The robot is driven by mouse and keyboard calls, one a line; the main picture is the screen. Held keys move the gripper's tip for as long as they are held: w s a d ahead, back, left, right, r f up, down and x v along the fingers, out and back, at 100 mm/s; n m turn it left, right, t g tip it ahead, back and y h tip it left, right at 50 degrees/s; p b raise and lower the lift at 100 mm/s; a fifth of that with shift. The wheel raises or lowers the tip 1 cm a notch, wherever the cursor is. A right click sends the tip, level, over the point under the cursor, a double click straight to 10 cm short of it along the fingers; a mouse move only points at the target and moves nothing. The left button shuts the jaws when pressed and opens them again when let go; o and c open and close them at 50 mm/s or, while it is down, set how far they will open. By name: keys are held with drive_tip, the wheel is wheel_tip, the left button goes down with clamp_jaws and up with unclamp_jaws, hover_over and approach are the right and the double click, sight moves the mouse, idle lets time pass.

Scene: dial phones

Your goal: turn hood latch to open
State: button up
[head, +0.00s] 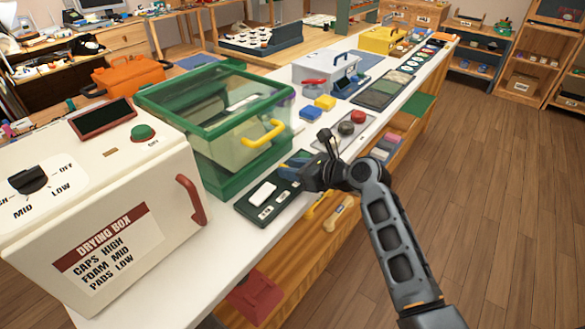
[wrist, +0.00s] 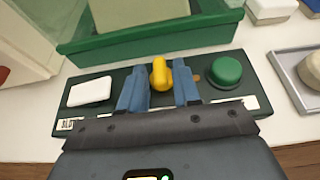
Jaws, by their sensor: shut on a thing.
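The green-framed clear hood (head: 215,110) stands on the white bench with its lid down and a yellow handle (head: 263,133) on its front. A dark control panel (head: 252,207) lies in front of it. In the wrist view a small yellow latch (wrist: 159,73) stands up from this panel (wrist: 105,76), between a white switch (wrist: 90,91) and a green button (wrist: 225,72). My gripper (wrist: 160,90) has its two blue fingers on either side of the latch and is shut on it. In the head view my gripper (head: 296,164) hides the latch.
The drying box (head: 115,210) with a dial and red handle stands close on the left. A grey plate (head: 346,133) with red and dark buttons lies to the right. The floor on the right is clear.

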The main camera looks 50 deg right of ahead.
drive_tip(key=shift+d+r+y, duration=0.1)
drive_tip(key=shift+y, duration=0.2)
drive_tip(key=n+y+p, duration=0.2)
drive_tip(key=n+y, duration=0.1)
drive_tip(key=shift+w+d+r+g, duration=0.1)
drive_tip(key=shift+d+g, duration=0.2)
drive_tip(key=shift+g, duration=0.1)
drive_tip(key=n+y, duration=0.1)
drive_tip(key=n+g+y+p, duration=0.1)
drive_tip(key=n+y, duration=0.1)
drive_tip(key=y, duration=0.1)
drive_tip(key=shift+w+d+n+g+p, duration=0.15)
drive_tip(key=shift+d+n+g+p, duration=0.15)
drive_tip(key=shift+g, duration=0.1)
drive_tip(key=n+g+y, duration=0.2)
drive_tip(key=n, duration=0.1)
drive_tip(key=shift+w+d+n+g+y, duration=0.25)
drive_tip(key=shift+n+g+y, duration=0.05)
drive_tip(key=shift+g+y, duration=0.1)
drive_tip(key=shift+w+d+f+n+g+y+b, duration=0.1)
drive_tip(key=shift+n+g+y+b, duration=0.3)
drive_tip(key=shift+n+g, duration=0.4)
drive_tip(key=shift+w+f+n+g+y+b, duration=0.1)
drive_tip(key=shift+n+g+y+b, duration=0.3)
drive_tip(key=shift+n+g, duration=0.35)
drive_tip(key=shift+g, duration=0.25)
drive_tip(key=o, duration=0.7)
drive_tip(key=shift+o, duration=0.2)
